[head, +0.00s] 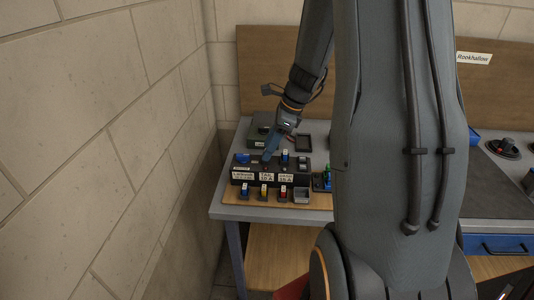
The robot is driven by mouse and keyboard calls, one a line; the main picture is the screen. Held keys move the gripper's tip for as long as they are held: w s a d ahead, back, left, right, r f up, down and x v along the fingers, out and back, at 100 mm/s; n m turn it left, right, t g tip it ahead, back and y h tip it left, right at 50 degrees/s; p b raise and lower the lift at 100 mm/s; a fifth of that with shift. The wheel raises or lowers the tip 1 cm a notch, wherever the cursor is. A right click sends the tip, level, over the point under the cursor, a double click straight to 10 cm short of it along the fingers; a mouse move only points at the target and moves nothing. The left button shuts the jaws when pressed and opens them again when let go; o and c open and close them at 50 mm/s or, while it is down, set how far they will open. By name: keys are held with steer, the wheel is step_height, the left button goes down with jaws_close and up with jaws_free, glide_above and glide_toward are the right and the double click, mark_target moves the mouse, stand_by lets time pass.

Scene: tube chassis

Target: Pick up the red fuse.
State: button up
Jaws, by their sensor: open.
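The red fuse (283,193) stands on a wooden board (318,203) near the front left edge of the workbench. My gripper (268,156) is open, pointing down over the black labelled box (242,176) behind the row. It is behind and a little left of the red fuse in the picture, apart from it. The fingertips are small and dark here, and I see nothing held between them.
Blue and white pieces stand on the black box. The stone wall is close on the left. My arm hides the bench's middle.

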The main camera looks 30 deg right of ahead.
steer(key=shift+f, duration=0.3)
steer(key=shift+c, duration=0.2)
steer(key=c, duration=1.1)
steer(key=shift+o, duration=0.2)
